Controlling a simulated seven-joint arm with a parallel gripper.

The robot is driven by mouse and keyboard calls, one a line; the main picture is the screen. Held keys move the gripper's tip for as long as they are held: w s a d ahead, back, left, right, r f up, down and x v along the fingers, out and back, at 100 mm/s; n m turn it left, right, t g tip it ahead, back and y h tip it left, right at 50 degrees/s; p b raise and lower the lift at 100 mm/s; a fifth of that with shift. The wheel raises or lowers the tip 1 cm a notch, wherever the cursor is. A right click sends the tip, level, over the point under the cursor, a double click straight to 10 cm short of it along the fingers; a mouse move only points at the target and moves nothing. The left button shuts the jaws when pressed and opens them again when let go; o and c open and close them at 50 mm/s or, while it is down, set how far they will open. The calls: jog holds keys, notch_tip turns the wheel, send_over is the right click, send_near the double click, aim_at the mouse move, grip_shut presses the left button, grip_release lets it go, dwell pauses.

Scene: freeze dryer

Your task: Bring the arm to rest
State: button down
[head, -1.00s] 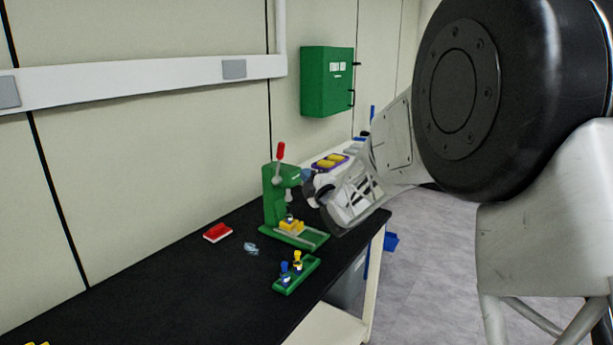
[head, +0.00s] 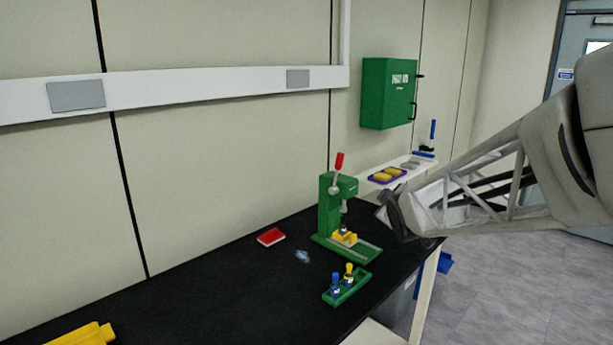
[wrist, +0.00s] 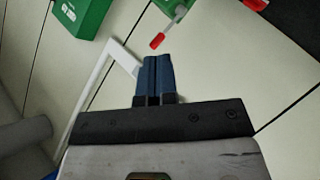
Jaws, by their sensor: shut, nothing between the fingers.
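My gripper shows in the wrist view (wrist: 153,80) with its two blue fingers together and nothing between them. Below the fingers is the dark gripper body. In the head view my arm comes in from the right, and its far end is near the right edge of the black bench (head: 190,290), beside the green press (head: 328,205). The fingers are hidden or too small to make out there. The press has a red-tipped lever (head: 339,161), which also shows in the wrist view (wrist: 157,41). A small vial stands in a yellow holder (head: 345,238) at the press's base.
A green box (head: 388,93) hangs on the wall.

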jog(key=s+f+m+g, duration=0.2)
jog(key=s+m+g, duration=0.1)
jog(key=s, duration=0.9)
jog(key=s+a+f+m+g, duration=0.1)
jog(key=s+m+g, duration=0.3)
jog(key=s, duration=0.9)
jog(key=s+a+f+m+g, duration=0.1)
jog(key=s+f+m+g, duration=0.2)
jog(key=s, duration=0.9)
jog(key=shift+s+f+g, duration=0.35)
jog(key=shift+s+g, duration=0.05)
jog(key=shift+g, duration=0.2)
